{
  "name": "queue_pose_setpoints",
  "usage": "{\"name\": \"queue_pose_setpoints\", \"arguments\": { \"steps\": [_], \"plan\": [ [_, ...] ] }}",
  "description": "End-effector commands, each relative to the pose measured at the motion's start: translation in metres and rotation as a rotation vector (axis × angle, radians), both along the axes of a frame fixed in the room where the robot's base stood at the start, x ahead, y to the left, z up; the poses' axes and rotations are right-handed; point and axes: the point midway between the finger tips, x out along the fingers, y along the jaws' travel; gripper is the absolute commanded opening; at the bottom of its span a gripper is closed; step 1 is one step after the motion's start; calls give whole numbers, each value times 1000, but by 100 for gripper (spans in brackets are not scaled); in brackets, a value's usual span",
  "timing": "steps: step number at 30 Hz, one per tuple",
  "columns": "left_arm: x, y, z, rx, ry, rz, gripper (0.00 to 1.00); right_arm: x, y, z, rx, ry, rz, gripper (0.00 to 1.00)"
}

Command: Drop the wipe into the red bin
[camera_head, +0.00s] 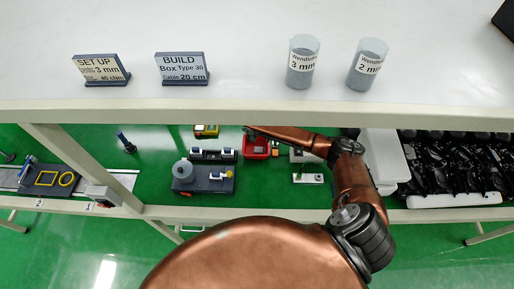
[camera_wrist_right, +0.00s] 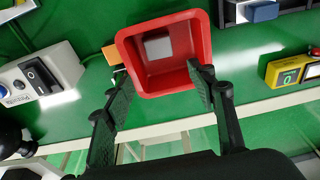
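The red bin (camera_wrist_right: 204,38) is an open square box on the green surface, and it also shows in the head view (camera_head: 257,150) below the shelf edge. My right gripper (camera_wrist_right: 159,72) is open, its two dark fingers wide apart over the near side of the bin. Nothing is held between the fingers. A pale grey-white square (camera_wrist_right: 158,48) shows inside the bin; it looks like the wipe, but I cannot tell for sure. In the head view my right arm reaches left to the bin, and the gripper is mostly hidden. My left gripper is out of view.
A white switch box (camera_wrist_right: 42,75) stands left of the bin. A yellow device (camera_wrist_right: 290,70) is to its right. The white shelf (camera_head: 250,60) overhangs the work surface. Two labelled cups (camera_head: 302,62) (camera_head: 368,65) and two signs (camera_head: 101,69) (camera_head: 182,67) stand on it.

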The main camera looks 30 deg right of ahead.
Motion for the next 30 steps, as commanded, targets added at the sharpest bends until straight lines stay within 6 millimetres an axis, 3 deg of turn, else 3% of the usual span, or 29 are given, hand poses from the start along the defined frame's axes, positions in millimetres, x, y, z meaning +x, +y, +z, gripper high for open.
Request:
{"name": "queue_pose_setpoints", "arguments": {
  "steps": [9, 13, 24, 30],
  "plan": [
    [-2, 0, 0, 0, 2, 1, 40, 0, 0, 1, 0, 0, 0, 56],
    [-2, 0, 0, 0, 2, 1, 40, -1, 1, 11, 1, -2, -1, 56],
    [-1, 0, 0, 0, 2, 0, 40, -11, 7, 83, 1, -3, 0, 56],
    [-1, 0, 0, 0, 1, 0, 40, -16, 9, 109, 1, -1, 0, 56]
  ]
}}
